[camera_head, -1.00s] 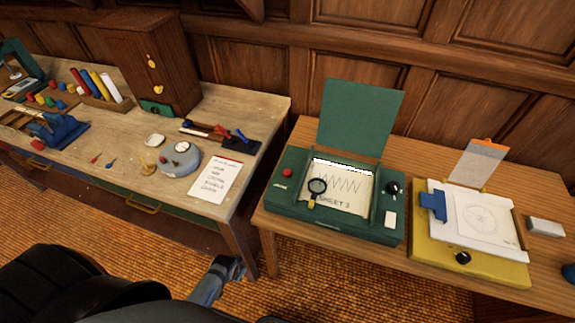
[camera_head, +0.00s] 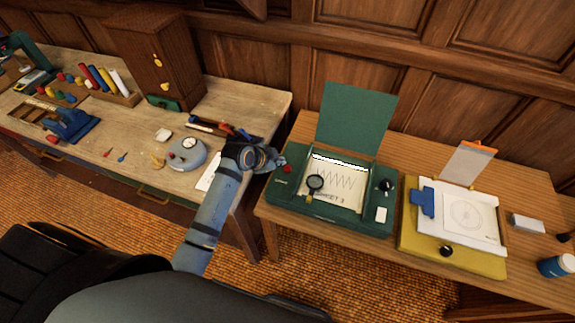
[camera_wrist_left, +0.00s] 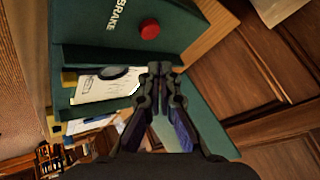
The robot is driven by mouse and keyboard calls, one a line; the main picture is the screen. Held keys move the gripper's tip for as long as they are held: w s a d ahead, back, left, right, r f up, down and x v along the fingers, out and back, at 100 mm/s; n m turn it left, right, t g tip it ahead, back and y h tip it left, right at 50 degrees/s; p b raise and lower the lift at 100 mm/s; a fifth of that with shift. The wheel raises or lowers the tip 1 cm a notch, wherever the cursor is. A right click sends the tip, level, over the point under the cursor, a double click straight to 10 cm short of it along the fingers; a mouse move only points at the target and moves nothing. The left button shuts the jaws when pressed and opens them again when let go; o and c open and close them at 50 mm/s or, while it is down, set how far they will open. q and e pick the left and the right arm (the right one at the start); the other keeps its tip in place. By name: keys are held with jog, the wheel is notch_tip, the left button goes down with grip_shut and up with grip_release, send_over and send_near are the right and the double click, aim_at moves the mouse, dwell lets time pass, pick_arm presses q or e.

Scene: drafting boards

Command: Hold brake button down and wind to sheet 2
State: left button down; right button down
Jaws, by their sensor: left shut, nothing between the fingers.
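The green device (camera_head: 340,216) stands on the right-hand table with its lid raised. Its red brake button (camera_head: 287,169) is on the left of the top; in the left wrist view the red button (camera_wrist_left: 149,29) sits beside the word BRAKE. A black knob (camera_head: 387,184) is on the right side. The sheet (camera_head: 340,173) in the window bears a zigzag line, and its label is partly covered by a magnifier (camera_head: 315,184). My left gripper (camera_head: 278,161) is shut and empty, its tips close beside the button; contact cannot be told. My right gripper is out of view.
A yellow board (camera_head: 450,255) with a blue clip and a drawing stands right of the green device. The left workbench (camera_head: 120,135) holds a round grey device (camera_head: 187,154), a paper and coloured tools. A gap separates the two tables.

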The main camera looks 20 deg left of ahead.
pick_arm(q)
jog(key=w+r+m, duration=0.1)
jog(key=r, duration=0.1)
jog(key=w+d+r+m, duration=0.1)
jog(key=w, duration=0.1)
jog(key=shift+w+d+r+t+h, duration=0.15)
jog(key=shift+w+r+t+h, duration=0.05)
jog(key=shift+r+t+h, duration=0.2)
jog(key=shift+f, duration=0.1)
jog(key=b, duration=0.6)
send_over(286, 170)
notch_tip(286, 170, down, 7)
jog(key=shift+f, duration=0.1)
jog(key=shift+f+b, duration=0.6)
jog(key=shift+f, duration=0.15)
jog(key=shift+f, duration=0.1)
jog(key=shift+f, duration=0.3)
